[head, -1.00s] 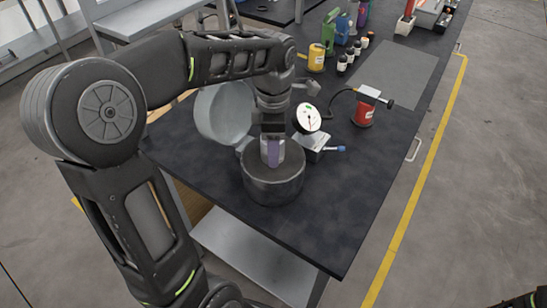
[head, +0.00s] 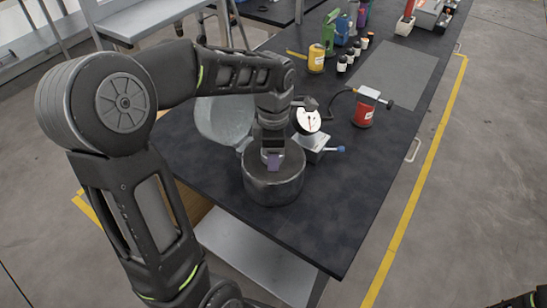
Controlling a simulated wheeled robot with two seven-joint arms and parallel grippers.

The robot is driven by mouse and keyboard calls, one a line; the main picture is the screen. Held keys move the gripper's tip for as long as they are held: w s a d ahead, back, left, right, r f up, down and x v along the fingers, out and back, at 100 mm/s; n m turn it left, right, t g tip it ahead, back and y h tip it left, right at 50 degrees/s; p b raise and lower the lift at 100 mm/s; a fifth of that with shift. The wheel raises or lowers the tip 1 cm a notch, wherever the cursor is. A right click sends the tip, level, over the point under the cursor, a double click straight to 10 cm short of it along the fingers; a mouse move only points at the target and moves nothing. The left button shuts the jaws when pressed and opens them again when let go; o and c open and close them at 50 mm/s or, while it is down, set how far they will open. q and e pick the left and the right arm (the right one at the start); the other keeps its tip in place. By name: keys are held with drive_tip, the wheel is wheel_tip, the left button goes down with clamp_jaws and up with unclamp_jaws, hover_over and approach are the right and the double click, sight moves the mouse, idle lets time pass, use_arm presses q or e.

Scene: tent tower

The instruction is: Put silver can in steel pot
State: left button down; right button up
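The steel pot (head: 273,190) stands on the dark tabletop near the table's front corner, with its round lid (head: 220,117) raised behind it on the left. My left gripper (head: 272,163) points straight down over the pot, its purple fingertip reaching in at the opening. It is closed around the silver can (head: 264,154), which shows only as a pale sliver beside the finger. The can's lower part is hidden inside the pot, so I cannot tell whether it touches the bottom. My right gripper is out of view.
A dial gauge (head: 308,120) on a metal block stands just right of the pot. A red canister (head: 364,111) is farther right. A yellow can (head: 316,58) and several small bottles stand farther back. The table's front right is clear.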

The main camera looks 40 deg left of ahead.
use_arm(q)
drive_tip(key=c, duration=0.6)
unclamp_jaws()
drive_tip(key=shift+f, duration=0.1)
wheel_tip(320, 180, up, 12)
drive_tip(key=shift+r, duration=0.15)
idle(0.3)
